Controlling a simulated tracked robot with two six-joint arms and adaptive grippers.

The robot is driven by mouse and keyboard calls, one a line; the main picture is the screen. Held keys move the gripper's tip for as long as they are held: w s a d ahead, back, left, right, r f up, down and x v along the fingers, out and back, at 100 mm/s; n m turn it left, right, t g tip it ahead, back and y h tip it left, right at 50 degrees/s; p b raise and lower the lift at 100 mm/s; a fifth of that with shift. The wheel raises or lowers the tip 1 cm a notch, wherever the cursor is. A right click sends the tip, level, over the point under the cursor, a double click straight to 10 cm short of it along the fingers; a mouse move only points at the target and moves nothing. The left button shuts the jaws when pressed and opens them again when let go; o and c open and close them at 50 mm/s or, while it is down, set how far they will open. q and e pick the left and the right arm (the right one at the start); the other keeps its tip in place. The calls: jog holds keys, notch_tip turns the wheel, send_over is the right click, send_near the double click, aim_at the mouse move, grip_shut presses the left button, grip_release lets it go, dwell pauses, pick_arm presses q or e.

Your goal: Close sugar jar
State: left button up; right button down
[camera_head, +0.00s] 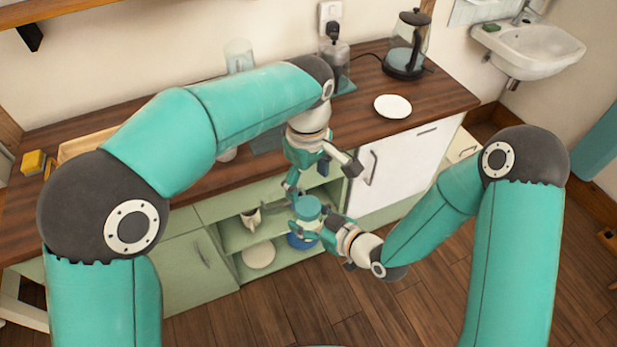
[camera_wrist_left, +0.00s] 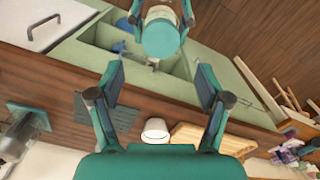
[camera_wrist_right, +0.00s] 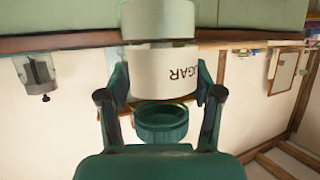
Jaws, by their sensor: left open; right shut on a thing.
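The sugar jar (camera_wrist_right: 155,70) is white with dark lettering and appears upside down in the right wrist view. My right gripper (camera_head: 309,222) is shut on its body and holds it in front of the open green cabinet. The round teal lid (camera_head: 307,205) is above the jar, and its hollow underside faces the jar. In the right wrist view a narrow gap seems to show between the lid (camera_wrist_right: 160,124) and the jar. My left gripper (camera_head: 322,178) is open and empty above the lid. In the left wrist view the lid (camera_wrist_left: 160,38) lies beyond the spread fingers.
The wooden counter (camera_head: 440,90) carries a kettle (camera_head: 407,45), a white plate (camera_head: 393,106) and a yellow block (camera_head: 33,162). The open cabinet below holds a cup (camera_head: 251,218), a pale plate (camera_head: 259,255) and a blue dish (camera_head: 301,241). The floor (camera_head: 430,300) in front looks clear.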

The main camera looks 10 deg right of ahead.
aim_at(308, 205)
pick_arm(q)
jog(key=shift+f, duration=4.05)
jog(key=shift+c, duration=0.3)
jog(key=c, duration=1.2)
jog(key=shift+o, duration=0.2)
jog(key=m, duration=1.1)
jog(key=shift+m, duration=0.3)
jog(key=m, duration=1)
jog(key=shift+w, duration=0.1)
jog(key=o, duration=1.4)
